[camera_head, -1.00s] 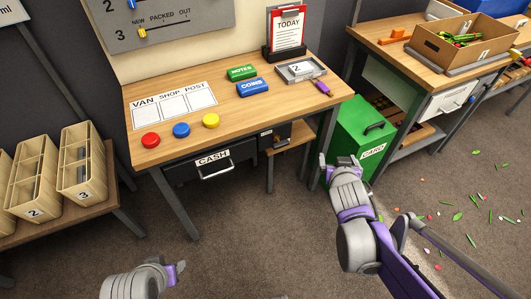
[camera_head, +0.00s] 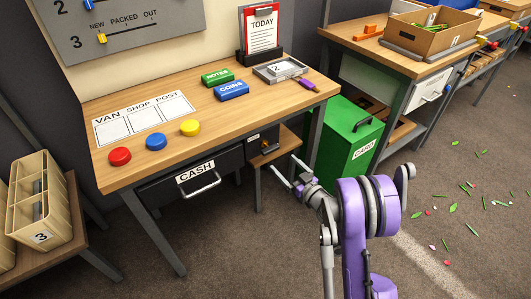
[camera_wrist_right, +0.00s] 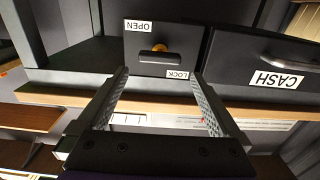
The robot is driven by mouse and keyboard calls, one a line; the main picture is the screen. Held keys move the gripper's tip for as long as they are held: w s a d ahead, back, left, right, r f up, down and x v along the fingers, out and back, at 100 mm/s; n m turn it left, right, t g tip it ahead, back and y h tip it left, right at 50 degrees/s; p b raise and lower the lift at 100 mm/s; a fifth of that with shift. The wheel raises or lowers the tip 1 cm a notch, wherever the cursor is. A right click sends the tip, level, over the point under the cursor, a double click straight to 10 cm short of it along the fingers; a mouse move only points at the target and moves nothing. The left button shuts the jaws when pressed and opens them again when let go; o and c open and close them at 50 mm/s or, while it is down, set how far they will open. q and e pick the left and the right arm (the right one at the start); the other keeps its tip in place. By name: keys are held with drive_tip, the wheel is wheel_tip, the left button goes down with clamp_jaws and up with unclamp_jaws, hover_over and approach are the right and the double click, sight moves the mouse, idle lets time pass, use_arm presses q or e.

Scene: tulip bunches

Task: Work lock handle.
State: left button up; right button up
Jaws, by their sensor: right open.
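The lock handle (camera_wrist_right: 153,56) is a short dark bar on a brass-coloured pivot, on a black lock box (camera_wrist_right: 135,68). In the upside-down right wrist view the bar lies roughly level, between an OPEN label (camera_wrist_right: 138,26) and a LOCK label (camera_wrist_right: 177,74). In the head view the lock box (camera_head: 262,139) hangs under the desk, right of the CASH drawer. My right gripper (camera_head: 290,171) is open and empty, in front of and below the box. In the wrist view its fingers (camera_wrist_right: 160,80) spread toward the handle without touching it. My left gripper is out of view.
The CASH drawer (camera_head: 180,185) with its bar handle is beside the lock. The desk (camera_head: 120,165) overhangs both. A small wooden stool (camera_head: 283,150) stands below, and a green CARD box (camera_head: 345,140) stands to the right. Tulip scraps lie on the floor.

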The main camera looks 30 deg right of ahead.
sight(272, 151)
drive_tip(key=w, duration=0.9)
drive_tip(key=shift+w+a+b, duration=0.25)
drive_tip(key=shift+a+b, duration=0.1)
drive_tip(key=shift+a, duration=0.05)
drive_tip(key=c, duration=1)
